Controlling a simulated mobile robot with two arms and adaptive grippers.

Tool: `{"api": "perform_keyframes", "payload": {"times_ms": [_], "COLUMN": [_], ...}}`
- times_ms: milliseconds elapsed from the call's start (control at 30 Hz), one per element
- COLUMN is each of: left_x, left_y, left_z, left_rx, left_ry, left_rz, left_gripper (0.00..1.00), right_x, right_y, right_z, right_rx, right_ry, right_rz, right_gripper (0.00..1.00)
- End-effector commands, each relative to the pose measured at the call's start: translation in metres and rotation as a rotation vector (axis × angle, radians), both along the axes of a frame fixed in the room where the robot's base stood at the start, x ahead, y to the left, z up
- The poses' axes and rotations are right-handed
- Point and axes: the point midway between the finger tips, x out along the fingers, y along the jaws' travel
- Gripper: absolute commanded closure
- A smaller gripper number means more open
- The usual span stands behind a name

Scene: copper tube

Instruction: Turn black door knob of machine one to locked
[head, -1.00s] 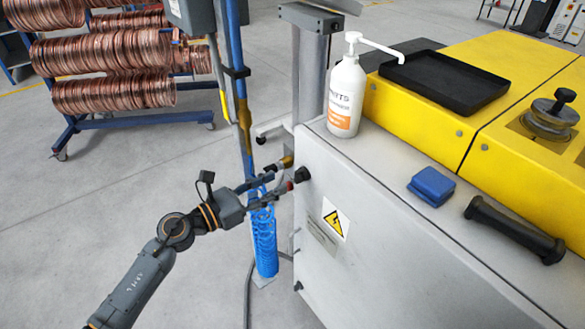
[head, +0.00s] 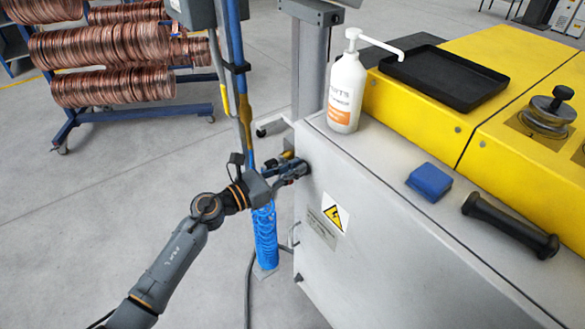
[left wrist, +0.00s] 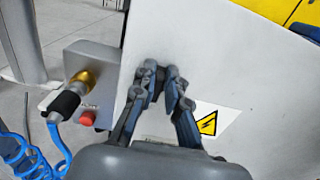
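The machine is a light grey cabinet (head: 390,245) with a yellow top. Its black door knob (head: 306,167) is on the upper left of the cabinet's front face, left of the yellow warning sign, and my fingers mostly hide it. My left gripper (head: 298,169) reaches the knob from the left. In the left wrist view, the two fingertips (left wrist: 161,78) are close together at the panel, one on each side of the knob, and look closed on it. The knob's turn angle cannot be made out. My right gripper is not in view.
A grey box with a red button (left wrist: 87,118) and brass air fitting (left wrist: 84,80) sits left of the gripper. A blue coiled hose (head: 265,238) hangs below. A white pump bottle (head: 345,95), blue block (head: 429,182) and black handle (head: 510,225) are on top.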

Motion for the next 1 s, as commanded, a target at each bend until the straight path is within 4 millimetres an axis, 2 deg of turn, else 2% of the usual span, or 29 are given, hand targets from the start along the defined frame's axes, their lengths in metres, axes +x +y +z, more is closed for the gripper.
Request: {"api": "perform_keyframes", "payload": {"times_ms": [467, 1000], "left_x": [0.001, 0.008], "left_y": [0.0, 0.005], "left_z": [0.001, -0.001], "left_rx": [-0.049, -0.321], "left_ry": [0.068, 0.444], "left_rz": [-0.001, 0.0], "left_gripper": [1.0, 1.0], "right_x": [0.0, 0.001], "right_y": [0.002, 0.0], "right_z": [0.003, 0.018], "right_rx": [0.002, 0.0], "right_ry": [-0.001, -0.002], "right_rz": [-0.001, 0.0], "right_gripper": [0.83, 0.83]}}
